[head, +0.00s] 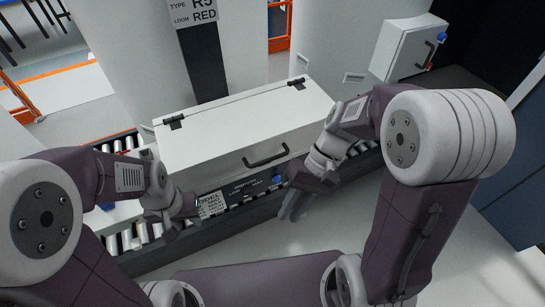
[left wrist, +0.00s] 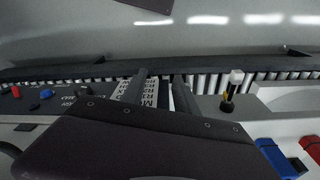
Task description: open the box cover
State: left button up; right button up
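The white box (head: 215,145) sits on the roller conveyor, its cover (head: 245,112) closed. Two black hinges (head: 173,122) show along the far edge of the cover. A black handle (head: 266,156) is on the near side. My left gripper (head: 188,218) is low in front of the box's left part, by a printed label, apart from the handle. In the left wrist view its two dark fingers (left wrist: 160,88) are spaced apart with nothing between them. My right gripper (head: 292,206) hangs in front of the box's right part, below and right of the handle; its fingers look apart and empty.
The roller conveyor (head: 136,237) runs under the box, with a dark front rail carrying a control panel (head: 243,190) with a blue button. Large white tanks (head: 240,45) stand behind. A white cabinet (head: 408,48) is at the back right. Floor is clear at the right.

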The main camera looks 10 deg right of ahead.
jog(key=w+a+r+m+y, duration=0.1)
jog(key=w+a+r+y, duration=0.2)
jog(key=w+r+y, duration=0.3)
jog(key=m+t+y, duration=0.4)
jog(key=m, duration=0.1)
send_near(272, 157)
jog(key=p+x, duration=0.1)
jog(key=x, duration=0.3)
jog(key=p+x, duration=0.1)
jog(key=x, duration=0.4)
jog(key=shift+a+f+p, duration=0.25)
jog(key=shift+f+p, duration=0.05)
jog(key=shift+p, duration=0.05)
jog(key=shift+a+f, duration=0.1)
jog(key=shift+a, duration=0.25)
jog(key=shift+c, duration=0.3)
grip_shut()
